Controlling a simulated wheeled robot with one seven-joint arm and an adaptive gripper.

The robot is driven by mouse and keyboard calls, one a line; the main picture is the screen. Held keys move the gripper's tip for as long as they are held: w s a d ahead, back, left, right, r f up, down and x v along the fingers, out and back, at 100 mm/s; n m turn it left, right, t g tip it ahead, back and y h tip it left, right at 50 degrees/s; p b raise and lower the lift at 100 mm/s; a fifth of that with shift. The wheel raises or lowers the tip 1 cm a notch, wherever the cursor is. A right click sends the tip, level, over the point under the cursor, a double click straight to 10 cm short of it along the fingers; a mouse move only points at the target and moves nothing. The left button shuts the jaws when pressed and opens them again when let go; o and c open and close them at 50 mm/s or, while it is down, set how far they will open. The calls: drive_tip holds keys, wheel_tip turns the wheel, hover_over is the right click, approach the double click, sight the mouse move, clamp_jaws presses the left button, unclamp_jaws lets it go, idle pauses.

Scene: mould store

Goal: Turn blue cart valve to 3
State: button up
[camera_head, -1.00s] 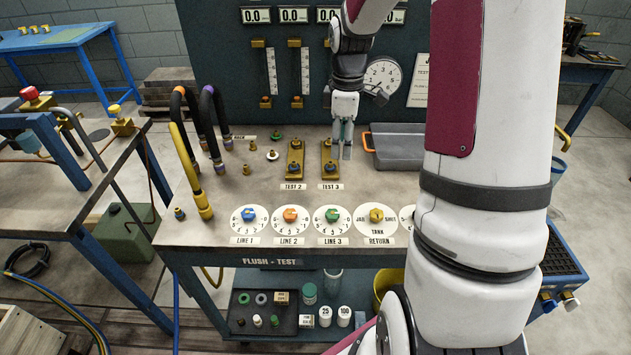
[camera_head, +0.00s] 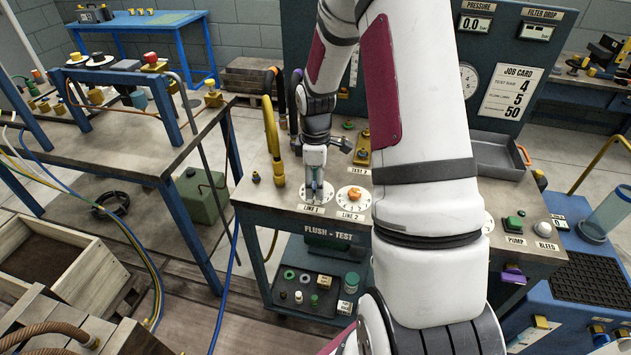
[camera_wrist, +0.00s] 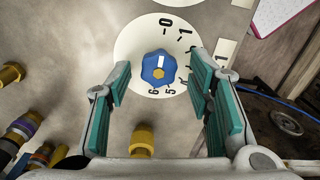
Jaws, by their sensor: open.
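The blue valve knob (camera_wrist: 159,68) sits on a white round dial (camera_wrist: 128,48) in the wrist view. The numbers 0, 1, 5 and 6 are readable; those on the right are partly covered by a finger. A pale mark shows on the knob, but I cannot tell surely which number it points at. My gripper (camera_wrist: 162,100) is open, its teal pads on either side below the knob, apart from it.
An orange knob (camera_head: 354,194) on the LINE 2 dial is just to the right. A yellow hose handle (camera_head: 273,145) stands upright to the left. Brass and dark fittings (camera_wrist: 30,130) lie left in the wrist view. My arm covers the cart's middle.

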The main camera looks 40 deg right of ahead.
drive_tip(key=shift+d, duration=0.1)
clamp_jaws()
drive_tip(key=shift+m, duration=0.3)
drive_tip(key=m, duration=0.3)
drive_tip(key=shift+m, duration=0.3)
drive_tip(key=m, duration=0.4)
drive_tip(key=shift+m, duration=0.3)
drive_tip(key=m, duration=0.4)
drive_tip(key=shift+s+b, duration=0.1)
drive_tip(key=shift+b, duration=0.3)
drive_tip(key=shift+m, duration=2.5)
